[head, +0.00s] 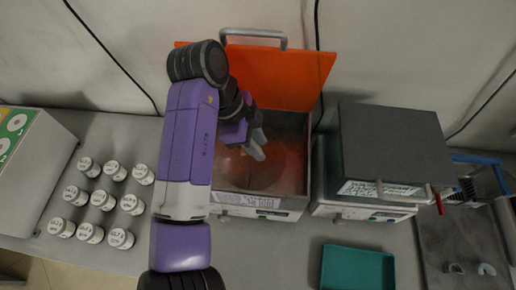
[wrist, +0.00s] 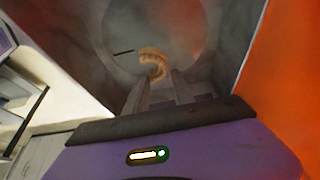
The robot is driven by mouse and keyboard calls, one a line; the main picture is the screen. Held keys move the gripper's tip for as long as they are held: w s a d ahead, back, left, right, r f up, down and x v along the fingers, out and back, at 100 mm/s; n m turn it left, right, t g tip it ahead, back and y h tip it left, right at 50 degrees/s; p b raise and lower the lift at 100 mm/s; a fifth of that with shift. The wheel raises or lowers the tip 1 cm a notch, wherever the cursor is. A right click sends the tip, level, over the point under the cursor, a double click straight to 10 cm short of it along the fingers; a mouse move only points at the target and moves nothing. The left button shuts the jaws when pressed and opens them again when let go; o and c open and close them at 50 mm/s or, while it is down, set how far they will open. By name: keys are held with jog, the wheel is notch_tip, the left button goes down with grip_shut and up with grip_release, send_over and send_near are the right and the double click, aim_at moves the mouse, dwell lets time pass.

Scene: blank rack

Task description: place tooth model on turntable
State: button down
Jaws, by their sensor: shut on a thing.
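The tooth model is a tan, curved arch (wrist: 152,55) at my fingertips in the wrist view. My gripper (wrist: 158,76) is shut on it. In the head view my gripper (head: 257,150) reaches down into an open box, and the tooth model cannot be made out there. The turntable is a round disc (head: 262,172) on the box floor, below my gripper, and it also shows behind the tooth model in the wrist view (wrist: 185,30). I cannot tell whether the tooth model touches the disc.
The box (head: 295,190) has its orange lid (head: 295,75) raised behind it. A similar unit with a closed dark lid (head: 390,145) stands to its right. A teal tray (head: 358,268) lies in front. Several white jars (head: 103,200) stand at left. White pieces (head: 486,269) lie at far right.

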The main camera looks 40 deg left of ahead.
notch_tip(320, 180, down, 4)
jog(key=shift+r+p, duration=0.15)
jog(key=shift+p, duration=0.45)
jog(key=shift+w+a, duration=0.1)
jog(key=shift+w, duration=0.05)
jog(key=shift+f, duration=0.35)
jog(key=shift+f, duration=0.1)
jog(key=shift+f, duration=0.15)
jog(key=c, duration=1.1)
grip_release()
